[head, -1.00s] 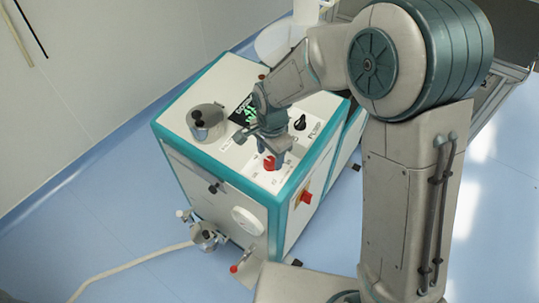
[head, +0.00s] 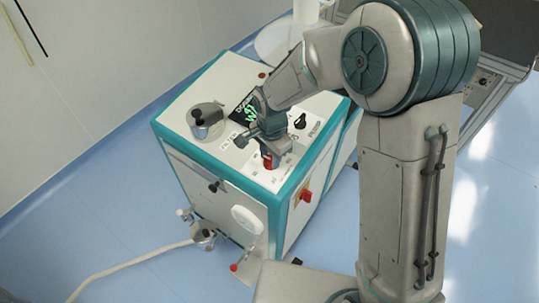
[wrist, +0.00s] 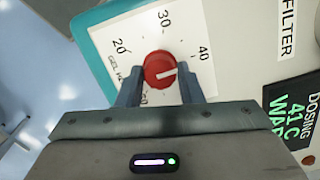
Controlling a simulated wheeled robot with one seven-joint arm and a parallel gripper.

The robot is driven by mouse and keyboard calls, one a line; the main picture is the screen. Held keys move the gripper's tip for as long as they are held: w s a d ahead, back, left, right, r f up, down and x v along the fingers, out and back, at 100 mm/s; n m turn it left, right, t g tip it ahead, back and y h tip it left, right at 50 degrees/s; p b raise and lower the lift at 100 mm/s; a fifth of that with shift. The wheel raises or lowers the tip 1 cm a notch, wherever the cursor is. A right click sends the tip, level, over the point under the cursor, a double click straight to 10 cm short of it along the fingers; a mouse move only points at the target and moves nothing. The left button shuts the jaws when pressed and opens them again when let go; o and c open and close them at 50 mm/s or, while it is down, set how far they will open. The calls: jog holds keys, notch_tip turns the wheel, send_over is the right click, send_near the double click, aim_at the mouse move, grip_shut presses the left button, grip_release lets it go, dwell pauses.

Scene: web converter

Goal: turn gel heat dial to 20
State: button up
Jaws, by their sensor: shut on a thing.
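The red gel heat dial (wrist: 160,70) sits on a white scale plate (wrist: 185,30) marked 20, 30 and 40 in the wrist view. Its white pointer line points right, roughly toward the 40 side and a little below that number. My gripper (wrist: 159,68) has one finger on each side of the dial and is shut on it. In the head view, my gripper (head: 267,153) reaches down onto the top of the machine, and the red dial (head: 267,162) shows partly below it. The lower part of the scale is hidden by my gripper.
The white and teal machine (head: 235,165) has a metal pot (head: 206,121), a black knob (head: 300,121) and a dark display (head: 246,110) on top. A red switch (head: 305,196) is on its side. A hose (head: 130,268) lies on the blue floor.

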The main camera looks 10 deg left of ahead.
jog(key=n+b, duration=0.1)
jog(key=n, duration=0.3)
jog(key=shift+w+a+h, duration=0.1)
jog(key=shift+a+h, duration=0.05)
jog(key=shift+h, duration=0.15)
jog(key=n+b, duration=0.1)
jog(key=n, duration=0.2)
jog(key=shift+n+h, duration=0.3)
jog(key=shift+n, duration=0.1)
jog(key=n, duration=0.3)
jog(key=shift+a+n+h, duration=0.1)
jog(key=shift+n+h, duration=0.2)
jog(key=n+b, duration=0.1)
jog(key=n, duration=0.2)
jog(key=shift+n, duration=0.3)
jog(key=n+h, duration=0.1)
jog(key=n, duration=0.4)
jog(key=shift+a+t, duration=0.1)
jog(key=shift+t, duration=0.3)
jog(key=n+t, duration=0.1)
jog(key=n, duration=0.5)
jog(key=shift+r, duration=0.1)
jog(key=shift+n, duration=0.3)
